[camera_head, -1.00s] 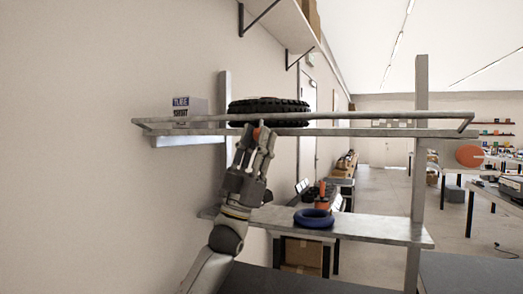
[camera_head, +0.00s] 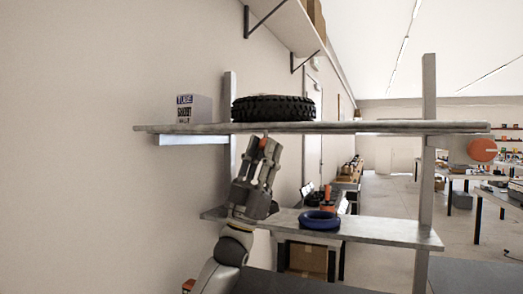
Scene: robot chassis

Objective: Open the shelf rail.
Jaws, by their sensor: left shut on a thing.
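The upper shelf (camera_head: 370,127) runs across the view between two metal posts. Its rail shows no gap above the board now; it lies level with the shelf's front edge and can barely be told apart from it. My left gripper (camera_head: 264,147) reaches up from below to the front edge, left of the middle. Its fingers are closed at the rail, with a small orange-red spot between them; the exact contact is hard to see. My right gripper is out of view.
A black tyre (camera_head: 273,108) and a labelled tube box (camera_head: 194,109) stand on the upper shelf. An orange disc (camera_head: 482,150) is at right. A wall is close on the left.

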